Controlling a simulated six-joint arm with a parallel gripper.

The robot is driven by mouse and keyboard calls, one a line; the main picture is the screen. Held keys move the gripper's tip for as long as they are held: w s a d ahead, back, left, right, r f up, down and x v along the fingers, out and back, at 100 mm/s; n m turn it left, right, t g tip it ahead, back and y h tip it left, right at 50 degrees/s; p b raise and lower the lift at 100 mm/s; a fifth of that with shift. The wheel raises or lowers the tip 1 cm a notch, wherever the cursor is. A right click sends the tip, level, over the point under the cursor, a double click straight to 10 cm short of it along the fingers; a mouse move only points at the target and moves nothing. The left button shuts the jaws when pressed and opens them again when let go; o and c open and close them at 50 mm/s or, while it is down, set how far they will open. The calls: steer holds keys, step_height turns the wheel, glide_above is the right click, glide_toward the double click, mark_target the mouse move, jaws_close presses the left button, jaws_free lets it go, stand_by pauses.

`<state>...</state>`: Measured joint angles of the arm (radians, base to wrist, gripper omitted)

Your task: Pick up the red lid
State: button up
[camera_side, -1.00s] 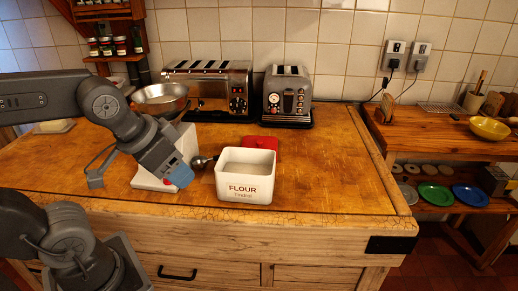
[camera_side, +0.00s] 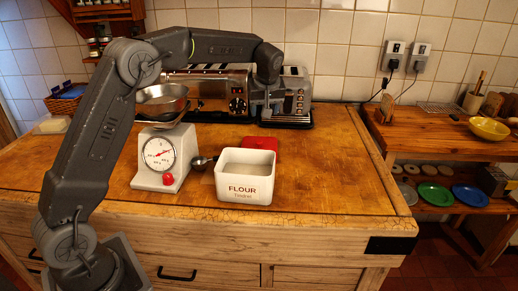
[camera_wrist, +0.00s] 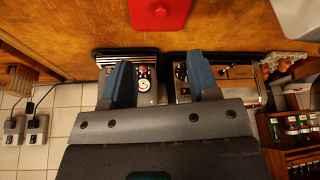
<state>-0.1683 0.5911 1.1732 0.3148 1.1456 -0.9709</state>
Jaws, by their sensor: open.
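The red lid (camera_side: 262,143) lies on the wooden worktop behind the white flour tin (camera_side: 245,188), which hides its near part in the side view. In the wrist view the red lid (camera_wrist: 160,11) is at the top centre, with a small knob, cut off by the edge. My gripper (camera_wrist: 159,80) is open and empty, its two blue-tipped fingers spread apart. It is apart from the lid, toward the toasters. In the side view the end of my arm is up in front of the toasters, and the fingers are hard to make out there.
A white scale (camera_side: 162,160) with a metal bowl (camera_side: 163,99) stands left of the tin. A metal scoop (camera_side: 202,162) lies between them. Two toasters (camera_side: 288,100) stand along the back. The worktop right of the tin is clear.

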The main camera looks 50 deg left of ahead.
step_height(320, 180, down, 4)
steer(key=w+a+n, duration=0.1)
steer(key=w+a, duration=0.2)
glide_above(259, 142)
steer(key=d, duration=0.3)
steer(key=shift+g, duration=0.3)
steer(key=f, duration=0.7)
steer(key=shift+s+a, duration=0.2)
steer(key=shift+s, duration=0.15)
steer(key=shift+a+x, duration=0.1)
steer(key=shift+x, duration=1.4)
steer(key=shift+a+x, duration=0.15)
steer(key=shift+x, duration=1.3)
steer(key=shift+r, duration=0.1)
steer(key=c, duration=1)
steer(key=shift+r, duration=0.1)
